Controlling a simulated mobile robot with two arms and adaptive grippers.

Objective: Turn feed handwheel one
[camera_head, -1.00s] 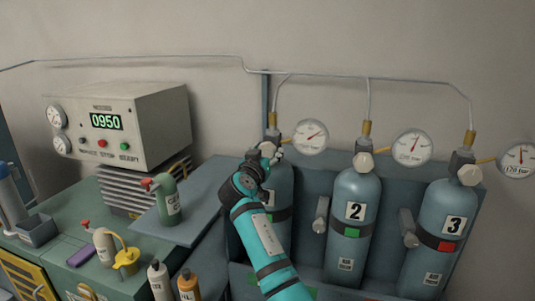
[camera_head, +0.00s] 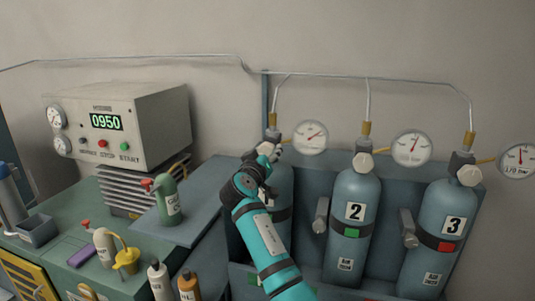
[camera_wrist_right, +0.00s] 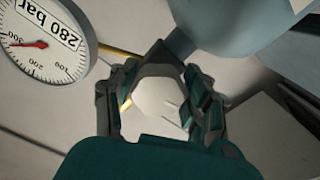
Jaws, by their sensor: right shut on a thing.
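The first cylinder (camera_head: 283,190) stands at the left of the rack, mostly hidden behind my right arm. Its pale handwheel (camera_wrist_right: 158,97) shows between the fingers in the right wrist view. My right gripper (camera_head: 269,154) is at the valve on top of this cylinder. In the wrist view my right gripper (camera_wrist_right: 160,104) has a finger on each side of the handwheel and is shut on it. A gauge (camera_wrist_right: 45,45) beside it reads 280 bar on its label; the same gauge shows in the head view (camera_head: 310,138). My left gripper is not in view.
Cylinders 2 (camera_head: 352,250) and 3 (camera_head: 432,260) stand to the right, with white handwheels and their own gauges. A control box (camera_head: 115,125) reading 0950 is at left. Several bottles and a green cylinder (camera_head: 168,200) stand on the bench. A pipe runs along the wall.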

